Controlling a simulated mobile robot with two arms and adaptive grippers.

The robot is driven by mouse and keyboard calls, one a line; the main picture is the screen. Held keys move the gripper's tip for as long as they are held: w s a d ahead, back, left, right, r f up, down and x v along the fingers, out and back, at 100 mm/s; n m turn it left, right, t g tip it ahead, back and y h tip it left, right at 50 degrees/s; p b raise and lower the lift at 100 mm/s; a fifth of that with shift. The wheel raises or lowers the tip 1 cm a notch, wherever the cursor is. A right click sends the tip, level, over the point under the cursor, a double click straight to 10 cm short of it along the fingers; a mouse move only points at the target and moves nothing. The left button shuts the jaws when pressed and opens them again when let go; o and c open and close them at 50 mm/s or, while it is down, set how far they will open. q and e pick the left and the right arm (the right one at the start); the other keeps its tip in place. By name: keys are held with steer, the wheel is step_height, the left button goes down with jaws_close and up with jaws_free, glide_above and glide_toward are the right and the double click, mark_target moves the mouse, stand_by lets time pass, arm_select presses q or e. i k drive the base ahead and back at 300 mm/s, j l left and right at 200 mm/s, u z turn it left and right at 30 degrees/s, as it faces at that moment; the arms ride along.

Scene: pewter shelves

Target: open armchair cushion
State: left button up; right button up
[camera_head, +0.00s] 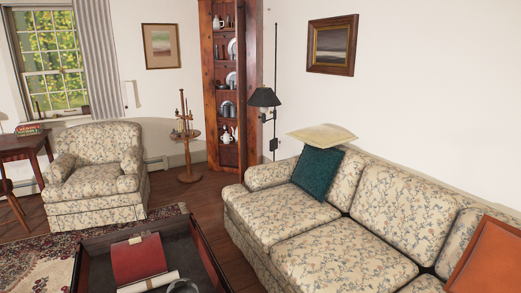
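The floral armchair (97,210) stands at the left, below the window. Its seat cushion (92,183) lies flat on the seat between the two arms, in the same cream floral fabric. The cushion looks level, with no visible gap beneath it. Whatever lies under the cushion is hidden. Neither of my grippers shows in the head view.
A floral sofa (300,230) fills the right. A wooden stand (188,177) is beside the armchair. Some wooden floor (205,205) is bare between them.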

mark_target(99, 180)
steer(key=u, duration=1.3)
steer(key=i+j+u, duration=0.3)
steer(key=j+u, duration=0.2)
steer(key=i+j+u, duration=0.7)
steer(key=i, duration=0.15)
steer(key=i+j+u, duration=0.25)
steer(key=i, duration=0.2)
steer(key=i+u, duration=0.25)
steer(key=i, duration=0.15)
steer(key=i+l+z, duration=0.2)
steer(key=i+z, duration=0.65)
steer(key=i, duration=0.2)
steer(key=i+j+z, duration=0.15)
steer(key=i+z, duration=0.25)
steer(key=i, duration=0.15)
steer(key=i+j+z, duration=0.4)
steer(key=i+l, duration=0.1)
